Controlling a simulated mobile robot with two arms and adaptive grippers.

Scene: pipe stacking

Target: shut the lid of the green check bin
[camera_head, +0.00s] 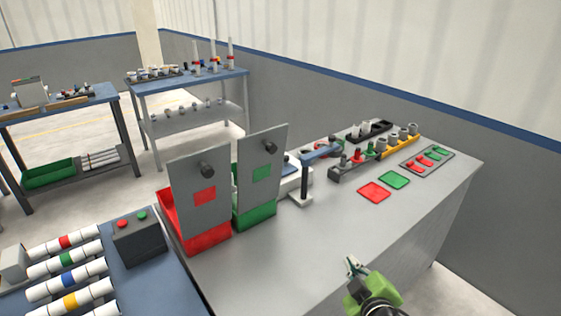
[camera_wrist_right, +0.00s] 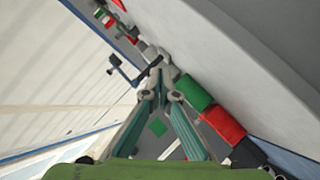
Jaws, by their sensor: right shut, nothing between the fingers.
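The green check bin (camera_head: 258,217) stands on the grey table. Its grey lid (camera_head: 263,150) is raised upright, with a green square and a dark knob on the face toward me. The green bin also shows in the right wrist view (camera_wrist_right: 193,92). My right gripper (camera_head: 353,266) is shut and empty over the front part of the table, to the right of the bin and apart from it. Its teal fingers (camera_wrist_right: 161,75) come together in the right wrist view. My left gripper is not in view.
A red bin (camera_head: 205,238) with its lid raised (camera_head: 199,180) stands just left of the green one. A post with a blue arm (camera_head: 305,185) stands right of the green lid. Red (camera_head: 374,192) and green (camera_head: 394,180) mats lie farther right. The table's front middle is clear.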

